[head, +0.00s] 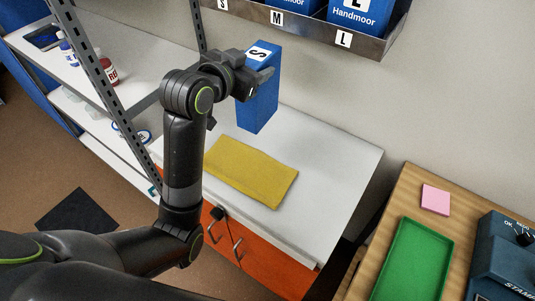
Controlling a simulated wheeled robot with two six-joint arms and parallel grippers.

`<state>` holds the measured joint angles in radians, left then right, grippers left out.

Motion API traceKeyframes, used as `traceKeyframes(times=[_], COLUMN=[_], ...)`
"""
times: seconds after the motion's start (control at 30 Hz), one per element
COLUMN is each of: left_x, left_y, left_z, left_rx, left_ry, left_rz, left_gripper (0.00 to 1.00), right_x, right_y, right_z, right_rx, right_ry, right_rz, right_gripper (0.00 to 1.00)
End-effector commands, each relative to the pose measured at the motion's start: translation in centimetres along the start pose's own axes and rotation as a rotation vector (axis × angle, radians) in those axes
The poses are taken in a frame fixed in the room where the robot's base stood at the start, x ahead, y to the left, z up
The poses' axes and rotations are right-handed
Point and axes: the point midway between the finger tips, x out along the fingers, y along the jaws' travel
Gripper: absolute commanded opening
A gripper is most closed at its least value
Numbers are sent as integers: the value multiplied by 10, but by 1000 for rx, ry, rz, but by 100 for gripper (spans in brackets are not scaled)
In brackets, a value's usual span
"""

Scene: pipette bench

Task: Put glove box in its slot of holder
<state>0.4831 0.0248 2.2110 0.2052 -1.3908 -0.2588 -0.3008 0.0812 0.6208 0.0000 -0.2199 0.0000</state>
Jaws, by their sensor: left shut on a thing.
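A blue glove box (261,103) with a white S label on its end is held upright in the air above the white cabinet top. My left gripper (258,80) is shut on it near its upper end. The metal holder (370,48) is on the wall at the top, with slot labels S, M and L along its front. Blue boxes marked Handmoor stand in the M and L slots. The S part at the left is cut off by the picture edge. My right gripper is not in view.
A yellow cloth (250,172) lies on the white cabinet top (335,165). A metal shelf rack with bottles (107,68) stands at the left. At the right, a wooden table holds a green tray (412,262), a pink pad (435,199) and a dark blue device (500,262).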

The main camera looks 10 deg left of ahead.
Motion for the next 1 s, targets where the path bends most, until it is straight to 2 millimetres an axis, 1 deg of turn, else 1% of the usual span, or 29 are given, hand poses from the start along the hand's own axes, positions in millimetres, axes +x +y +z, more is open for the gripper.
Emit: traceKeyframes(times=[0.03,0.23,0.37,0.6,0.7,0.77,1.0], left_x=[9,25,30,42,45,47,55], left_y=[3,10,13,22,24,25,31], left_z=[11,20,25,66,77,80,110], left_rx=[3,3,2,-1,0,2,0], left_ry=[4,15,17,13,15,17,15], left_rz=[15,62,75,79,77,77,76], left_gripper=[0,0,0,0,0,0,0], right_x=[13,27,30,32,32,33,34], right_y=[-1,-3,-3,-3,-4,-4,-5], right_z=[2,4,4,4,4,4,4], right_rx=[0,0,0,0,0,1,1], right_ry=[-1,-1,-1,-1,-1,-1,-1], right_rz=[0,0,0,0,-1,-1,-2], right_gripper=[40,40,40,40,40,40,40])
